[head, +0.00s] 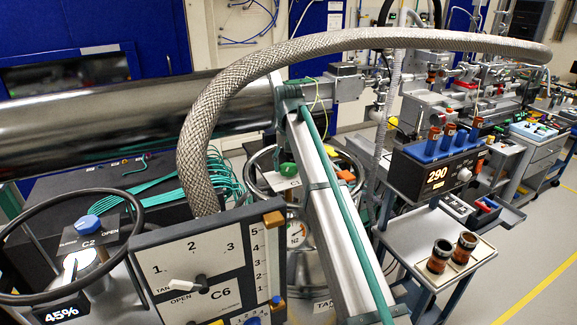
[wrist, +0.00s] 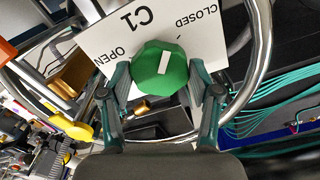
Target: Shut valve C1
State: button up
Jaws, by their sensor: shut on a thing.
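Valve C1 has a green faceted knob (wrist: 158,66) with a white bar mark, in front of a white plate (wrist: 105,45) lettered C1, OPEN and CLOSED. The plate appears upside down in the wrist view, with OPEN at left and CLOSED at upper right. The white bar points up and slightly right, between the two words. My gripper (wrist: 160,85) is shut on the knob, one finger on each side.
A metal ring (wrist: 262,40) curves around the valve. Yellow (wrist: 75,122) and orange parts lie to the left, teal cables (wrist: 270,95) to the right. In the head view, the C6 panel (head: 215,265), valve C2 (head: 88,228) and a thick braided hose (head: 200,130) stand nearby.

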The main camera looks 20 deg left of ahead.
aim_at(289, 167)
jog(key=shift+m, duration=1.9)
jog(key=o, duration=1.2)
jog(key=shift+c, duration=0.2)
jog(key=shift+r, duration=0.1)
notch_tip(289, 167, up, 12)
